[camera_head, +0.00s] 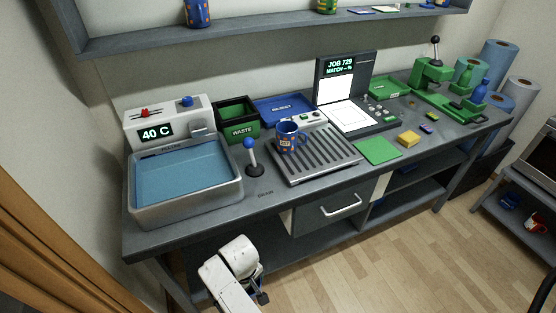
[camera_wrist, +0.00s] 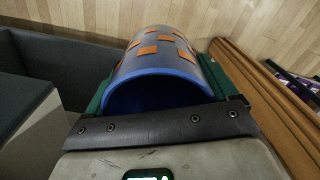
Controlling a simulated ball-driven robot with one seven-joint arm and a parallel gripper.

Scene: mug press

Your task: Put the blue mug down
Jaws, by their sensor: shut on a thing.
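In the wrist view, a blue mug (camera_wrist: 160,55) with orange patches fills the space between the green-edged jaws of my gripper (camera_wrist: 155,82). The gripper is shut on it. The mug's open rim faces the camera, and its handle is not visible. In the head view, my gripper (camera_head: 262,296) is low at the bench's front, below the bench top and mostly hidden by my white arm. Only a sliver of blue shows there. A second blue mug (camera_head: 289,138) with orange patches stands on the ribbed drain rack (camera_head: 333,158).
A water basin (camera_head: 186,213), lever (camera_head: 252,158), waste bin (camera_head: 238,132) and blue reject tray (camera_head: 285,109) occupy the bench's left and middle. A green mat (camera_head: 377,151) lies right of the rack. A drawer (camera_head: 335,208) is below. In the wrist view, a dark grey surface (camera_wrist: 60,65) is left of the mug.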

